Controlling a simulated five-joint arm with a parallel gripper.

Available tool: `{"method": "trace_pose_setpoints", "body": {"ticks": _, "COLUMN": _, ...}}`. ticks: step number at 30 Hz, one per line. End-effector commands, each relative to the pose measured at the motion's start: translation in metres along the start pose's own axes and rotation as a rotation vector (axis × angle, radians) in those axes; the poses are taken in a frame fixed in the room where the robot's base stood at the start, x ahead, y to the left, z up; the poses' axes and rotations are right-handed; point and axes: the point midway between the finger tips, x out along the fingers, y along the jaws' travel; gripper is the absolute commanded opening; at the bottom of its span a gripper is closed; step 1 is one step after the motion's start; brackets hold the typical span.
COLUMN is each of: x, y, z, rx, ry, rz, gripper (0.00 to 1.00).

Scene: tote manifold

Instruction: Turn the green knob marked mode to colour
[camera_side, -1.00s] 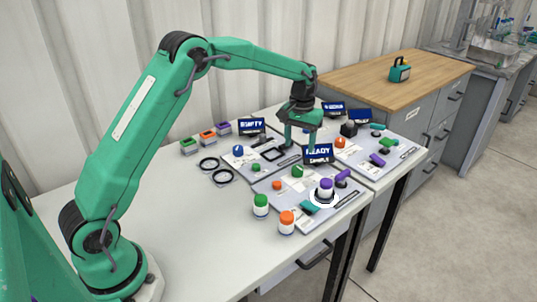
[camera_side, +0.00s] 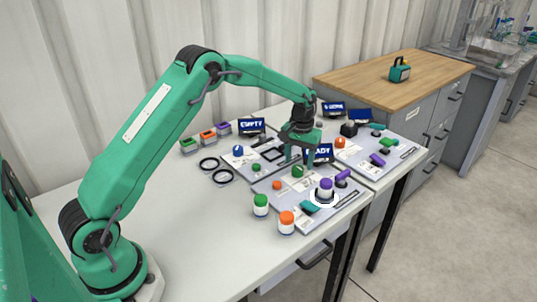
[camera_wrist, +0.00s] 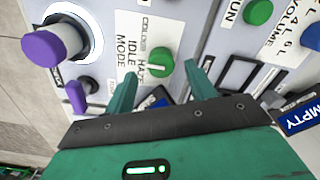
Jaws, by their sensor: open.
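The green mode knob (camera_wrist: 160,62) is round with a pale pointer line. It sits on a light panel beside labels that include COLOUR, IDLE and MODE; the pointer's exact setting is hard to read. In the side view the green knob (camera_side: 297,171) is on the near panel. My gripper (camera_wrist: 163,84) is open and empty, with one finger on either side of the knob's line in the wrist view. In the side view my gripper (camera_side: 299,163) hangs just above and behind the knob; contact is not visible.
A second green knob (camera_wrist: 258,12) beside RUN is close by. A white jar with a purple lid (camera_side: 325,190) stands on the near panel. The READY display (camera_side: 320,153) is partly hidden behind my gripper. Green-lidded (camera_side: 261,205) and orange-lidded (camera_side: 287,222) jars stand in front.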

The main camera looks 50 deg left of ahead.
Motion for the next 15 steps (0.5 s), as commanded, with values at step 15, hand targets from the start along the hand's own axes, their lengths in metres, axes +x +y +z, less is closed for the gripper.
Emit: {"method": "trace_pose_setpoints", "body": {"ticks": 15, "x": 0.026, "y": -0.001, "z": 0.000, "rx": 0.000, "ry": 0.000, "rz": 0.000, "gripper": 0.56}}
